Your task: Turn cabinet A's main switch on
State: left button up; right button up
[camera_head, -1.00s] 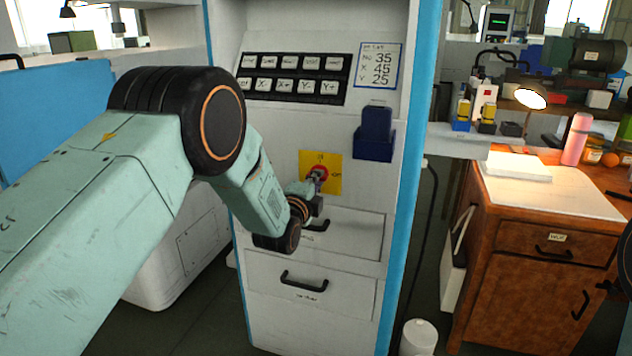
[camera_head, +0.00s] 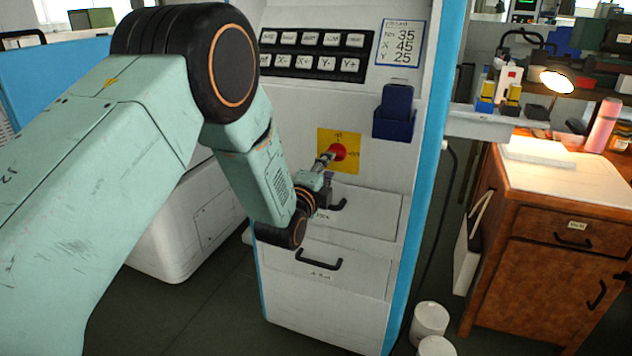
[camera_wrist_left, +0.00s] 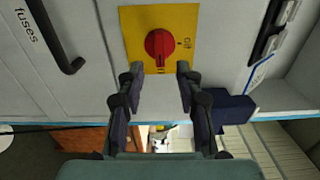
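The main switch is a red rotary knob (camera_head: 339,152) on a yellow plate (camera_head: 352,136) on the grey cabinet front. In the left wrist view, the knob (camera_wrist_left: 158,45) lies ahead between the fingers, its raised grip running up-down. A mark that looks like "Off" is right of it there; the mark below is partly cut off. My left gripper (camera_head: 324,162) is just lower left of the knob in the head view. Its fingers (camera_wrist_left: 160,70) are apart, with no visible contact with the knob. My right gripper is not in view.
Below the switch are drawers with black handles (camera_head: 320,262). A dark blue holder (camera_head: 394,118) sticks out at the plate's upper right. Push buttons (camera_head: 312,55) are above. A wooden bench (camera_head: 545,235) stands to the right.

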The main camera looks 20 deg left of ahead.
pick_arm(q)
jog(key=s, duration=0.6)
jog(key=shift+s+a, duration=0.15)
jog(key=shift+s, duration=0.2)
jog(key=s+f+n+g, duration=1)
jog(key=s+f+n, duration=0.65)
jog(key=f, duration=0.55)
jog(key=s+f+n+g, duration=0.1)
jog(key=s+f+g, duration=0.3)
jog(key=s, duration=1)
jog(key=s+f+n+g, duration=0.1)
jog(key=s+f+g, duration=0.3)
jog(key=s, duration=1)
jog(key=shift+a+f+y, duration=0.3)
jog(key=shift+a+f, duration=0.15)
jog(key=shift+f, duration=0.05)
jog(key=shift+o, duration=0.3)
jog(key=shift+s+n, duration=0.1)
jog(key=shift+n, duration=0.15)
